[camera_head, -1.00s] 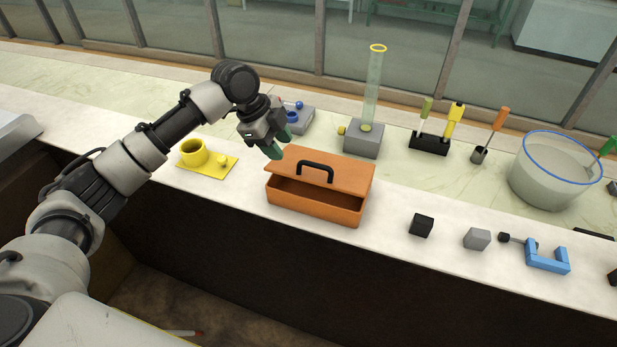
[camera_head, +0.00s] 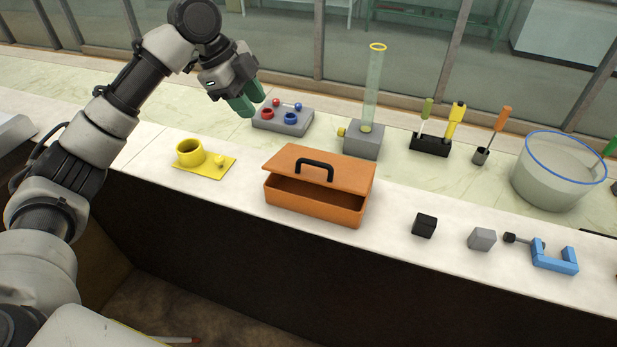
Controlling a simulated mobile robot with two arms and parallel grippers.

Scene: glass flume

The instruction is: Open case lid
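The orange case (camera_head: 313,207) sits on the near white counter in the middle of the head view. Its lid (camera_head: 340,172), with a black handle (camera_head: 315,166), is partly raised and tilted, leaving a dark gap at the front. The inside is mostly hidden in shadow. My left gripper (camera_head: 247,106), with green fingers, is above and to the left of the case, apart from it, near the grey panel. The fingers show a small gap, and nothing is seen between them. My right gripper is not in view.
A yellow cup on a plate (camera_head: 190,153) stands left of the case. The grey panel with knobs (camera_head: 282,124), a cylinder base (camera_head: 363,140) and a tool rack (camera_head: 430,146) stand behind. Black (camera_head: 424,225) and grey (camera_head: 482,239) cubes and a blue clamp (camera_head: 555,256) lie right.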

